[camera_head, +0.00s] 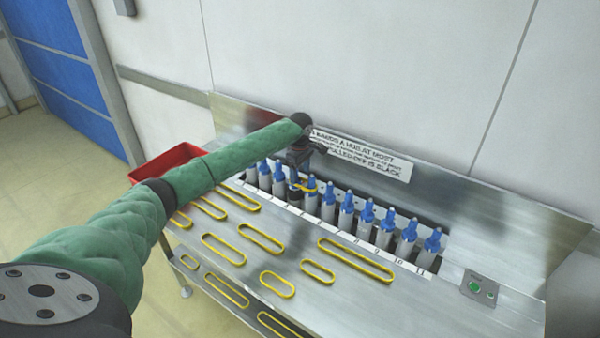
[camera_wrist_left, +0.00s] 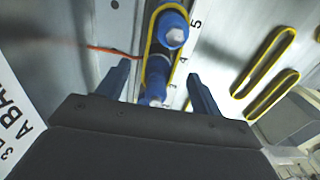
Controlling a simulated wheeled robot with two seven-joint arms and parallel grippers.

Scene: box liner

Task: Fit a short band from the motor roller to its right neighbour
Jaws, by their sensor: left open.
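A row of grey rollers with blue hubs (camera_head: 347,207) stands in a slot of the steel bench. My left gripper (camera_head: 301,180) points down over the rollers left of the row's middle. In the left wrist view its two dark fingers (camera_wrist_left: 158,70) are open, apart on both sides of a blue hub (camera_wrist_left: 156,86). A yellow band (camera_wrist_left: 148,40) appears to run around that hub and the adjoining hub (camera_wrist_left: 173,30) near number 5. Part of this band (camera_head: 308,188) shows under the gripper in the head view. I cannot tell which roller is the motor roller.
Several yellow bands of different lengths lie on the bench (camera_head: 345,300), including a long one (camera_head: 355,260). A red bin (camera_head: 170,160) stands at the left, a green-button panel (camera_head: 480,288) at the right. A thin orange line (camera_wrist_left: 107,49) runs beside the hubs. A labelled back panel (camera_head: 360,155) rises behind.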

